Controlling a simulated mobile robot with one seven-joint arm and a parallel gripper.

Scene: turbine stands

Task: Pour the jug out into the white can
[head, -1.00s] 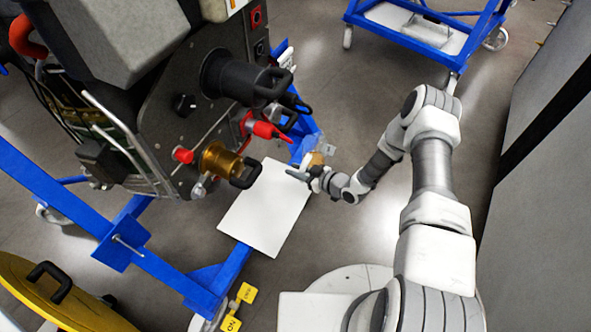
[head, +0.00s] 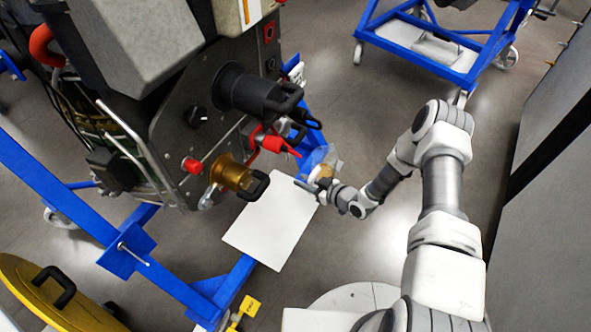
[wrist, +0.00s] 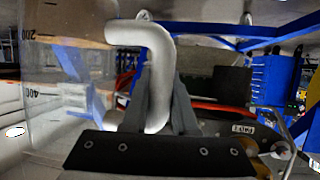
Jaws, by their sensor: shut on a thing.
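A clear jug (head: 328,164) with some amber-brown content is at the end of my arm, beside the blue frame and above the white panel's upper right corner. In the wrist view the jug (wrist: 70,75) fills the left, with marks 200 and 400 on its wall, a brown band near the top and a white curved handle (wrist: 165,60). My gripper (head: 322,186) is shut on that handle; its grey fingers (wrist: 160,100) show around it. I cannot tell how far the jug is tilted. I cannot make out a white can in either view.
A dark machine with a black port (head: 250,90), red plug (head: 270,141) and brass fitting (head: 235,175) stands left on a blue frame (head: 225,290). A white panel (head: 272,220) lies below it. Another blue cart (head: 440,45) is at the back. Grey floor is clear between.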

